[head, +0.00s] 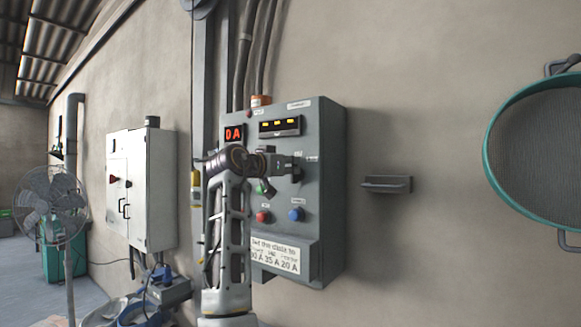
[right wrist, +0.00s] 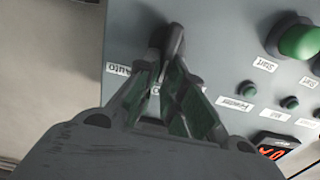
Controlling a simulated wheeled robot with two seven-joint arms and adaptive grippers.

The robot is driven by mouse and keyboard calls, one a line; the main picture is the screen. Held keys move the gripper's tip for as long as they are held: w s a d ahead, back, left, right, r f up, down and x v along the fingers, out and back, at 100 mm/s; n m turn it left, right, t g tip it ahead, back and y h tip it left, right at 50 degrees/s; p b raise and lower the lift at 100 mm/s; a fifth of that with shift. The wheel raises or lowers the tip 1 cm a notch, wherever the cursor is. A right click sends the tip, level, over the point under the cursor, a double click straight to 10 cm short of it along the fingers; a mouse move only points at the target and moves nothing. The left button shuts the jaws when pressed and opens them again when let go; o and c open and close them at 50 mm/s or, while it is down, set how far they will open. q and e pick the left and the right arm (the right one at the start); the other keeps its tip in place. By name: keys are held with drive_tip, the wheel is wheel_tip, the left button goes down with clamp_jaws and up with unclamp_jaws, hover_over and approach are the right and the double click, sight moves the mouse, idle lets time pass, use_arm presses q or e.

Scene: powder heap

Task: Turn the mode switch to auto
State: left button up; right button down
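The grey control box (head: 328,190) hangs on the wall in the middle of the head view. My right gripper (head: 285,170) is at its front face and hides the mode switch there. In the right wrist view, the mode switch (right wrist: 158,36) has a dark round base and a grey lever. My right gripper's fingers (right wrist: 164,72) close in on both sides of the lever and appear shut on it. The Auto label (right wrist: 118,69) shows left of the fingers. Another label below the switch is mostly hidden between the fingers. My left gripper is not in view.
A green start button (right wrist: 299,42) and smaller green buttons sit beside the switch. Red (head: 262,217) and blue (head: 296,214) buttons are lower on the box. A white cabinet (head: 160,185) and a fan (head: 55,203) are left; a small wall shelf (head: 386,184) and a round sieve (head: 487,140) are right.

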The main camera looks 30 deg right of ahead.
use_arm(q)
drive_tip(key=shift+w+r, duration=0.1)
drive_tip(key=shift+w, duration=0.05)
use_arm(e)
drive_tip(key=shift+m, duration=0.3)
drive_tip(key=shift+s+d+m, duration=0.15)
drive_tip(key=shift+s+m, duration=0.05)
drive_tip(key=shift+m, duration=0.5)
drive_tip(key=m, duration=0.2)
drive_tip(key=shift+s+d+f+m, duration=0.1)
drive_tip(key=shift+s+f+m, duration=0.05)
drive_tip(key=shift+s+m, duration=0.2)
drive_tip(key=shift+s+f+m, duration=0.1)
drive_tip(key=shift+m, duration=0.75)
drive_tip(key=m, duration=0.2)
drive_tip(key=shift+s+d+f+m, duration=0.15)
drive_tip(key=shift+s+f+m, duration=0.05)
drive_tip(key=shift+m, duration=0.4)
drive_tip(key=shift+s+f, duration=0.1)
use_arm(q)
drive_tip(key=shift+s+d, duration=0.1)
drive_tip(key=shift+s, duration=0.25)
